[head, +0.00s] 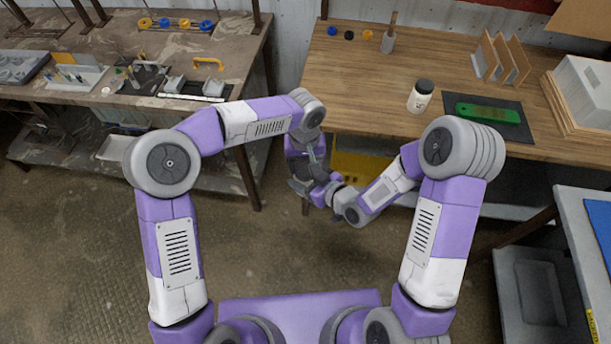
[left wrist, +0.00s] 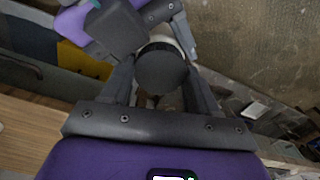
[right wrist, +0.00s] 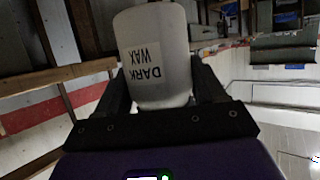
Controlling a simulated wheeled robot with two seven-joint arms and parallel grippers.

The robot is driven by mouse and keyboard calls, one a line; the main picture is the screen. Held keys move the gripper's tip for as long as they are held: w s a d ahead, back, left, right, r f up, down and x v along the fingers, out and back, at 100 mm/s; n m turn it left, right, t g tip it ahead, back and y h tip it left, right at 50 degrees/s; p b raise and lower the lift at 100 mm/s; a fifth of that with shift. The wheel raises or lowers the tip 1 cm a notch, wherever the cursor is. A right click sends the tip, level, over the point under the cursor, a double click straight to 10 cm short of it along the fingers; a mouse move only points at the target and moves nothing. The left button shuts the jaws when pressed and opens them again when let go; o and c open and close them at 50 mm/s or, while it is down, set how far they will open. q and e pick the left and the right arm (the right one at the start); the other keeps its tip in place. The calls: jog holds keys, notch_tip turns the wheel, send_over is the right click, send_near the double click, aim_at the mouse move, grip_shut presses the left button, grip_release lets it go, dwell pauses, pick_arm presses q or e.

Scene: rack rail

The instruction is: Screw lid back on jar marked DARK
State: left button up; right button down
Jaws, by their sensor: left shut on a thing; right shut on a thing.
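A pale jar (right wrist: 155,60) labelled DARK WAX is held between the fingers of my right gripper (right wrist: 160,95); the label reads upside down in the right wrist view. In the left wrist view, a round dark lid (left wrist: 160,70) sits between the fingers of my left gripper (left wrist: 160,95), with a pale rim of the jar (left wrist: 165,40) behind it. Lid and jar are lined up, but I cannot tell how tightly they fit. In the head view, both grippers meet near the table's front edge, and my arms hide the jar and lid.
Another white jar with a black lid (head: 419,96) stands on the wooden table (head: 350,90), left of a green tool (head: 487,112) on a dark mat. A wooden rack (head: 500,58) and several small coloured pieces stand at the back. A cluttered workbench (head: 240,60) is at left.

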pick_arm(q)
jog(key=shift+m, duration=0.3)
jog(key=o, duration=1.2)
jog(key=shift+c, duration=0.2)
jog(key=shift+r, duration=0.15)
notch_tip(320, 180, up, 4)
jog(key=shift+r, duration=0.15)
jog(key=shift+c, duration=0.5)
jog(key=r+n, duration=0.1)
jog(key=n, duration=0.1)
jog(key=shift+r+n, duration=0.15)
jog(key=shift+n, duration=0.15)
notch_tip(320, 180, up, 2)
jog(key=n, duration=0.4)
